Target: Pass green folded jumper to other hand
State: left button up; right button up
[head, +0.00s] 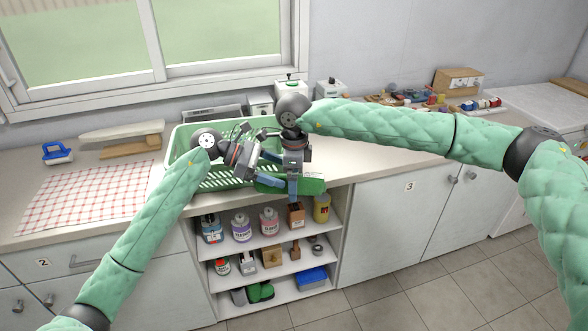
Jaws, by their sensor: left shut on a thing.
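The green folded jumper (312,186) is held just above the front edge of the counter, in front of the green basket. My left gripper (273,172) comes in from the left and is shut on the jumper's left part. My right gripper (293,188) points down over the jumper's middle, very close to the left gripper. It hides part of the jumper, and whether its fingers grip the cloth cannot be made out.
A green basket (182,145) stands on the counter behind the grippers. A red checked cloth (85,187) lies to the left. Open shelves (262,243) with several bottles and boxes are below.

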jog(key=shift+f, duration=0.1)
jog(key=shift+c, duration=0.4)
jog(key=c, duration=1.1)
pick_arm(q)
jog(key=o, duration=1.2)
jog(key=shift+a, duration=0.1)
